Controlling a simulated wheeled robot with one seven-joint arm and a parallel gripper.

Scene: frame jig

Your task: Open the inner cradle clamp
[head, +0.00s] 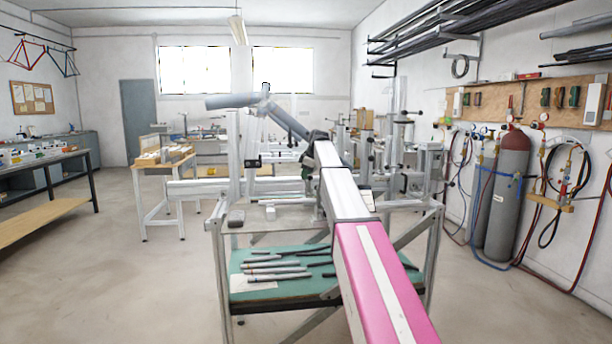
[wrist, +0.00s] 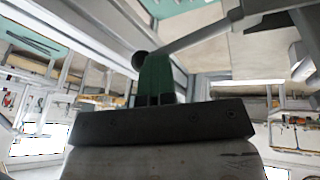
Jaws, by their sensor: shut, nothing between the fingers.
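My gripper (head: 307,174) is at the frame jig in the middle of the head view, behind the end of my arm. In the wrist view its green fingers (wrist: 156,72) are together with nothing between them. A grey lever (wrist: 190,40) with a round black knob (wrist: 139,60) crosses right by the fingertips. The knob shows just left of the fingers; whether they touch I cannot tell. This lever looks like part of a cradle clamp, but its jaw is not clear. A grey frame tube (head: 232,101) sits high on the jig.
The jig's metal beam (head: 205,187) runs left of my gripper. A green shelf (head: 262,289) with several loose tubes lies below. A workbench (head: 150,163) stands behind on the left, gas cylinders (head: 507,190) on the right.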

